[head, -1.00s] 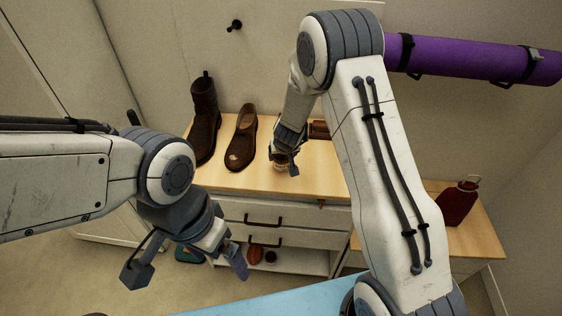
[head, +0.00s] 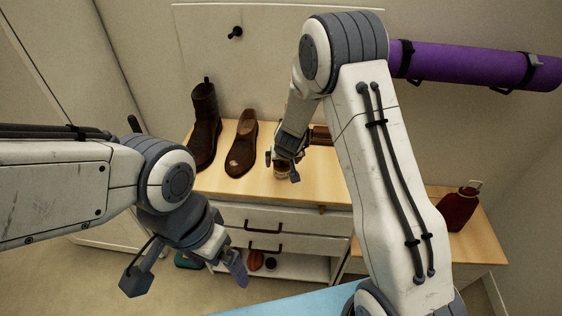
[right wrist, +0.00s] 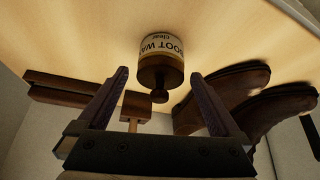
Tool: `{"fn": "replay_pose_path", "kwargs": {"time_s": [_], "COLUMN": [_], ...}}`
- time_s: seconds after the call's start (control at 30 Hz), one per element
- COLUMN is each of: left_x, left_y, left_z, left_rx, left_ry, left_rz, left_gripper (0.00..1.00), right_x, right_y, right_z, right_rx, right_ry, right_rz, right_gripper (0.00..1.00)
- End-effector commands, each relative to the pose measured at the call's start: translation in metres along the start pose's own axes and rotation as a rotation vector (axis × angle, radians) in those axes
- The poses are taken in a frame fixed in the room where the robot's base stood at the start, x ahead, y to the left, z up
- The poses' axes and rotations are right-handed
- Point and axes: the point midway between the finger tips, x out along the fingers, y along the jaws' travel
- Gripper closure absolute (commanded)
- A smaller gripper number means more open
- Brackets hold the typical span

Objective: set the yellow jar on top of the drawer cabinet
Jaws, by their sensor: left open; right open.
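The jar (right wrist: 160,48), with a pale "BOOT WAX" label and a dark knobbed lid, stands upright on the wooden top of the drawer cabinet (head: 235,187). In the head view the jar (head: 281,171) is mostly hidden by my right gripper (head: 282,166). In the right wrist view that gripper (right wrist: 160,74) is open, its fingers spread either side of the lid knob, with gaps visible between them and the jar. My left gripper (head: 187,272) is open and empty, in front of the cabinet at lower left.
A tall boot (head: 204,125) and a brown shoe (head: 241,150) stand left of the jar. A brown wooden item (head: 320,134) lies behind it. A red bottle (head: 458,210) is at right, below a purple roll (head: 465,66). The cabinet top's front strip is clear.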

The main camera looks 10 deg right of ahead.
Motion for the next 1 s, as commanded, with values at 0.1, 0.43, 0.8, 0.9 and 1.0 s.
{"fn": "replay_pose_path", "kwargs": {"time_s": [0.1, 0.43, 0.8, 0.9, 1.0], "left_x": [-0.015, -0.042, -0.045, -0.045, -0.045], "left_y": [0.001, 0.003, 0.003, 0.003, 0.003], "left_z": [-0.001, -0.002, -0.002, -0.002, -0.002], "left_rx": [0.0, 0.0, 0.0, 0.0, 0.0], "left_ry": [0.0, 0.0, 0.0, 0.0, 0.0], "left_rz": [0.0, 0.0, 0.0, 0.0, 0.0], "left_gripper": [0.0, 0.0, 0.0, 0.0, 0.0], "right_x": [-0.032, -0.093, -0.104, -0.104, -0.104], "right_y": [0.0, -0.001, 0.0, 0.0, 0.0], "right_z": [-0.004, -0.002, 0.0, 0.0, 0.0], "right_rx": [-0.001, -0.002, 0.0, 0.0, 0.0], "right_ry": [0.003, 0.001, 0.0, 0.0, 0.0], "right_rz": [-0.001, -0.001, 0.0, 0.0, 0.0], "right_gripper": [0.0, 0.0, 0.0, 0.0, 0.0]}}
